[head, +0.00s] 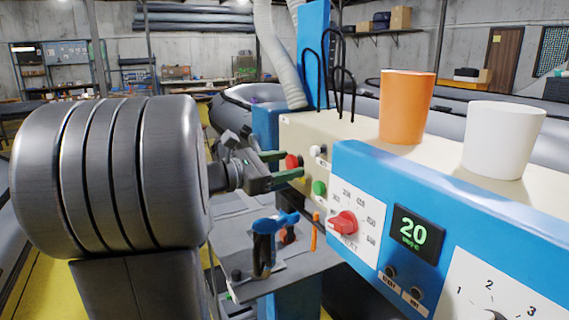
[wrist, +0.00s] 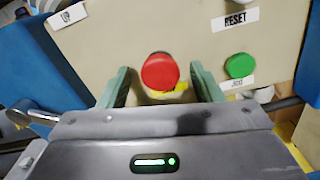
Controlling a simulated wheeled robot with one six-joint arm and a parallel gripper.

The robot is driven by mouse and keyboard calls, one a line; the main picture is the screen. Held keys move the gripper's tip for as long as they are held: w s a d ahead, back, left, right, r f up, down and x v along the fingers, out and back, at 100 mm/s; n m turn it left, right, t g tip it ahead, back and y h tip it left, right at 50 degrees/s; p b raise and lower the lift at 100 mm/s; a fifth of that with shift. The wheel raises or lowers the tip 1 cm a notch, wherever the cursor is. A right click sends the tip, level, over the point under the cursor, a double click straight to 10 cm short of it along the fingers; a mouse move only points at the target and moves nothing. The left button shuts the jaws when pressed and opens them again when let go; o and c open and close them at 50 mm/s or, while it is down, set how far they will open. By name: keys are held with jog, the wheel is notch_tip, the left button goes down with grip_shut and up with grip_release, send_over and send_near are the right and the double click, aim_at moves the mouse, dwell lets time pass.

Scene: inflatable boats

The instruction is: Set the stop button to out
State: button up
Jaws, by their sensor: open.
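The stop button is a red mushroom button (wrist: 160,72) on the cream panel, with a yellow label partly showing below it. In the wrist view it sits between the two green fingers of my gripper (wrist: 165,85). The fingers are apart, with a gap visible on each side of the button. In the head view the red button (head: 292,161) shows just beyond the tips of my gripper (head: 285,165), partly hidden by them. I cannot tell from these views whether the button is pressed in or out.
A green button (wrist: 240,66) and a RESET label (wrist: 235,19) are to the right. A red knob (head: 344,223) and a display reading 20 (head: 417,234) are on the blue housing. An orange cup (head: 406,106) and a white cup (head: 503,140) stand on top.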

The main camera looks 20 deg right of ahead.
jog(key=shift+d, duration=0.15)
grip_shut()
jog(key=shift+a+f, duration=0.1)
jog(key=shift+a, duration=0.6)
jog(key=shift+c, duration=1.8)
grip_release()
jog(key=o, duration=0.4)
jog(key=shift+a, duration=0.2)
jog(key=shift+c, duration=0.2)
